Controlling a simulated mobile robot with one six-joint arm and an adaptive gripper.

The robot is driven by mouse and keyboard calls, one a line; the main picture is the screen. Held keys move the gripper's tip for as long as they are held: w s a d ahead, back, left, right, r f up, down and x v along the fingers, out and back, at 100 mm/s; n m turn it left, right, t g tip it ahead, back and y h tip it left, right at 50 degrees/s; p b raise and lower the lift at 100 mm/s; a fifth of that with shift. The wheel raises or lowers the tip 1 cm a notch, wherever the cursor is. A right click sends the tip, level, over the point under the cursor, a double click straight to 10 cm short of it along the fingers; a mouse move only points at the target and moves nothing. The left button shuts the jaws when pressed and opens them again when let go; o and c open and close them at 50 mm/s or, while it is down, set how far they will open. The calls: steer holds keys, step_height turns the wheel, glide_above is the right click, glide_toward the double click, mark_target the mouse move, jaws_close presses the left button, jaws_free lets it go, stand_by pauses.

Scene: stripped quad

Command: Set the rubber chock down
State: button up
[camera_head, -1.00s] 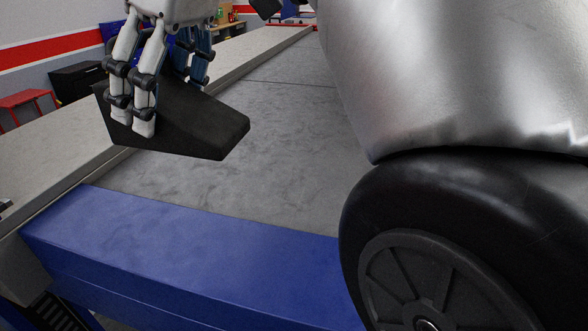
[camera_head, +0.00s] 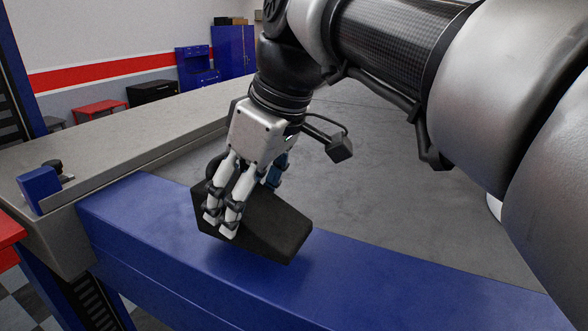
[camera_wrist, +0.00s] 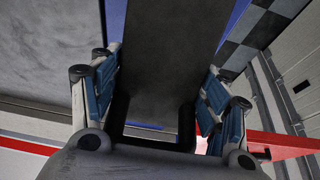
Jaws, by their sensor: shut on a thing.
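The rubber chock (camera_head: 272,223) is a black wedge-shaped block. In the head view it is over the blue beam (camera_head: 400,272), toward the beam's left end, tilted with its narrower end to the lower right. My gripper (camera_head: 246,203) is shut on the chock from above, with its pale fingers on both sides. A dark shadow lies on the beam under the chock; I cannot tell if they touch.
A grey platform (camera_head: 375,185) lies behind the beam, with a grey ledge (camera_head: 120,142) on the left. A small blue block (camera_head: 38,188) sits on the ledge. The beam to the right of the chock is clear. Cabinets and a red stool stand far back.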

steer(key=shift+f, duration=1.1)
steer(key=o, duration=1.5)
steer(key=shift+f+b, duration=0.2)
steer(key=shift+b, duration=0.1)
steer(key=shift+o, duration=0.2)
steer(key=shift+r, duration=0.1)
steer(key=p+v, duration=0.3)
steer(key=v, duration=0.9)
